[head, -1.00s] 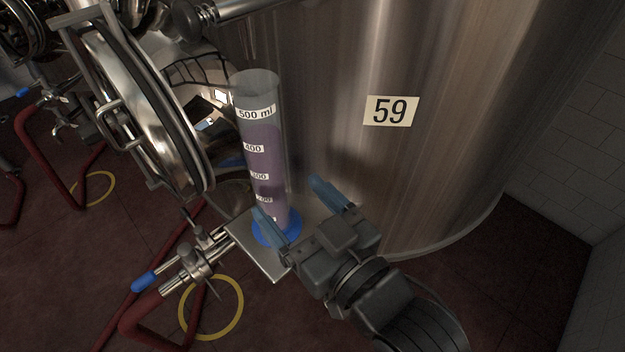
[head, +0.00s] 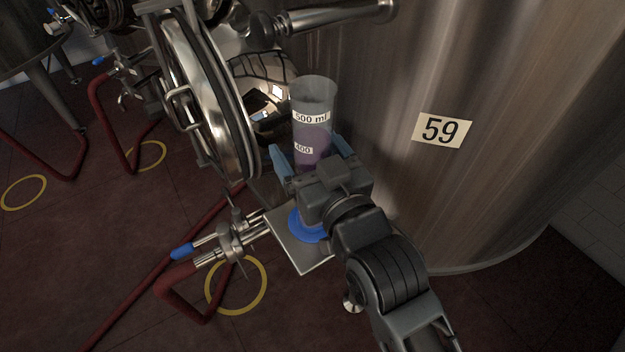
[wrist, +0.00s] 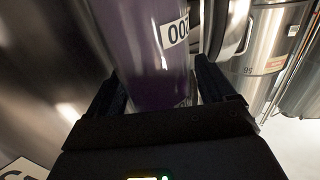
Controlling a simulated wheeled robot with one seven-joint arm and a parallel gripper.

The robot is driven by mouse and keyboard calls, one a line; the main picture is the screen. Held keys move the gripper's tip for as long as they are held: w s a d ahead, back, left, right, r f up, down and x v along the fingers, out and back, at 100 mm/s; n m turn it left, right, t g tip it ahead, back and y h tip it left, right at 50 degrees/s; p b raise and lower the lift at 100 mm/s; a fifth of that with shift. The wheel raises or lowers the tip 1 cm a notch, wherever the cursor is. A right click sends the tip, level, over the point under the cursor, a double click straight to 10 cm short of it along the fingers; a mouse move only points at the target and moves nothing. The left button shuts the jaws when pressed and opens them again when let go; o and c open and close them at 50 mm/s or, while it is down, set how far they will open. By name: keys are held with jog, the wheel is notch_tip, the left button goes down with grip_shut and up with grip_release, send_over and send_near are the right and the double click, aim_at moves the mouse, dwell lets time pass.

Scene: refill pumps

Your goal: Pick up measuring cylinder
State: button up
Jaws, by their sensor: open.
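The measuring cylinder (head: 312,130) is clear, with white volume labels, purple liquid and a blue base (head: 303,228). It stands upright on a small metal shelf (head: 298,262) beside the tank. My gripper (head: 313,160) is open, with one blue finger on each side of the cylinder. My gripper body hides the cylinder's lower middle in the head view. In the wrist view the purple cylinder (wrist: 150,55) fills the space between the dark fingers of my gripper (wrist: 158,88). Whether the fingers touch it I cannot tell.
The large steel tank (head: 470,190) labelled 59 (head: 441,131) stands close on the right. A round steel hatch (head: 212,90) is just left of the cylinder. A valve with a blue handle (head: 182,252) and red hoses (head: 180,300) lie below left.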

grip_shut()
dwell(0.8)
jog(key=shift+r, duration=0.1)
